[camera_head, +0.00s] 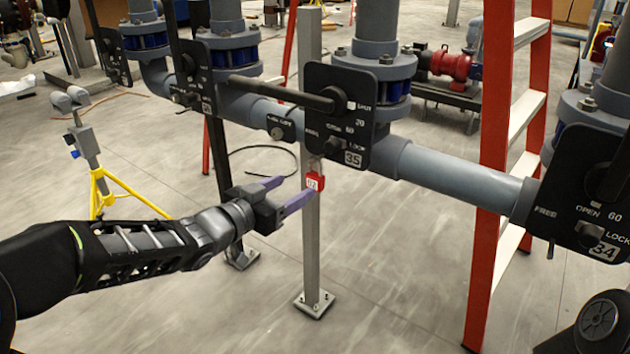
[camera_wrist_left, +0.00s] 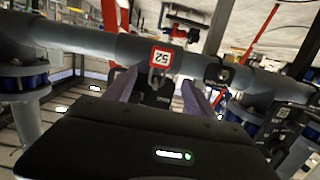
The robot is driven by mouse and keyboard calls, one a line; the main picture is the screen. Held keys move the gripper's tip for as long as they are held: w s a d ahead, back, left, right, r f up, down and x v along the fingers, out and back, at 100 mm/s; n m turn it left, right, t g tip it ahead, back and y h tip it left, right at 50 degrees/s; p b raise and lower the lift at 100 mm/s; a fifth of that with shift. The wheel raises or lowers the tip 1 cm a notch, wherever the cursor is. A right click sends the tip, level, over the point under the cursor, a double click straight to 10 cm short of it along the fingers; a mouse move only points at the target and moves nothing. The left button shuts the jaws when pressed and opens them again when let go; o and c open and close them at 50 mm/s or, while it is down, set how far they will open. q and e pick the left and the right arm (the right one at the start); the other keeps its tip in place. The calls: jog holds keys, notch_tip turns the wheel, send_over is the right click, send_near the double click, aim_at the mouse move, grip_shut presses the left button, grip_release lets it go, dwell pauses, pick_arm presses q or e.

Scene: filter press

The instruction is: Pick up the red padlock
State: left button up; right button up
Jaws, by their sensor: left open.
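The red padlock (camera_head: 315,181) is small and has a white label. It hangs at the steel post, just below the black valve plate marked 35 (camera_head: 338,117). My left gripper (camera_head: 299,187) is open, its purple fingers pointing right toward the post; the nearer fingertip is close to the padlock. In the left wrist view the red padlock (camera_wrist_left: 161,57) shows ahead of the left gripper (camera_wrist_left: 158,88), roughly centred between the fingers and beyond their tips. I cannot tell whether a finger touches it. My right gripper is not in view.
The steel post (camera_head: 311,245) stands bolted to the floor beside the gripper. A grey pipe (camera_head: 450,182) runs behind the plates. A red ladder (camera_head: 497,180) stands to the right, and a yellow-legged stand (camera_head: 103,190) to the left. The floor in front is clear.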

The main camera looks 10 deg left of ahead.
aim_at(312, 178)
pick_arm(q)
jog(key=shift+x, duration=1.25)
jog(key=shift+x, duration=2.65)
jog(key=shift+c, duration=0.4)
grip_shut()
